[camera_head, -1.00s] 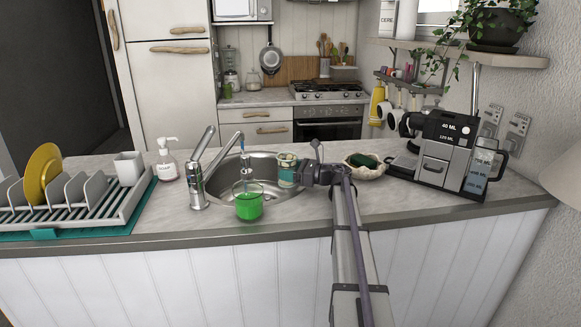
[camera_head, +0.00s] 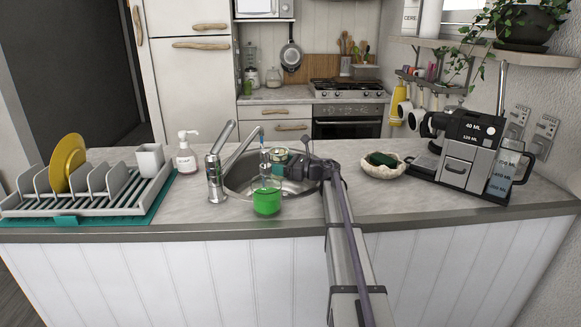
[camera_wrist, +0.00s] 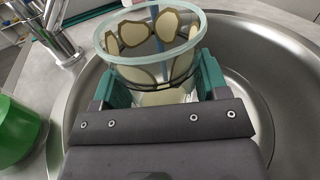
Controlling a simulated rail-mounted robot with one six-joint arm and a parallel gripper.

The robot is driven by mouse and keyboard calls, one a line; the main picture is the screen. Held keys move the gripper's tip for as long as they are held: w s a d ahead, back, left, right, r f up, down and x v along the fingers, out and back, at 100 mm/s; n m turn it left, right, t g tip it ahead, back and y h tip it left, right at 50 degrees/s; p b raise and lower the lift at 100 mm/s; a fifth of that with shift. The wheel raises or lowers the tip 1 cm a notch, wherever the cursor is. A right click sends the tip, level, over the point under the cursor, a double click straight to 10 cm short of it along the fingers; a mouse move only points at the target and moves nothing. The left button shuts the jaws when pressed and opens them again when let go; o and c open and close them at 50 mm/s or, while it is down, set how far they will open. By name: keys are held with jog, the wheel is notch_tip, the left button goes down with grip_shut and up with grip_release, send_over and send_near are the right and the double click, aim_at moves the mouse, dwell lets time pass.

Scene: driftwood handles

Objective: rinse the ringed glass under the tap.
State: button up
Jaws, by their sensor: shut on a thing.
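A clear glass (camera_head: 279,156) with amber patches and thin dark lines around its lower part is held above the sink. It also shows in the wrist view (camera_wrist: 150,45), roughly upright with its open rim facing up. My gripper (camera_wrist: 158,80) is shut on it, with a teal finger on each side; it also shows in the head view (camera_head: 292,162). The tap (camera_head: 216,175) stands left of the sink, and a blue stream (camera_head: 264,163) falls from its spout. The stream passes close to the glass's left side in the head view; I cannot tell whether it enters the glass.
A soap bottle (camera_head: 186,158) and dish rack (camera_head: 100,207) are left. A bowl with a green sponge (camera_head: 383,168) and a coffee machine (camera_head: 462,155) are right.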

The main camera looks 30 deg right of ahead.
jog(key=shift+f+x, duration=0.15)
jog(key=shift+x, duration=1.2)
jog(key=shift+f+x, duration=0.15)
jog(key=shift+x, duration=1.2)
jog(key=shift+w+d, duration=0.4)
jog(key=shift+d, duration=0.05)
jog(key=shift+s+a, duration=0.4)
jog(key=shift+a, duration=0.05)
jog(key=shift+d, duration=0.1)
jog(key=shift+w+d, duration=0.4)
jog(key=shift+s+a, duration=0.4)
jog(key=shift+a, duration=0.1)
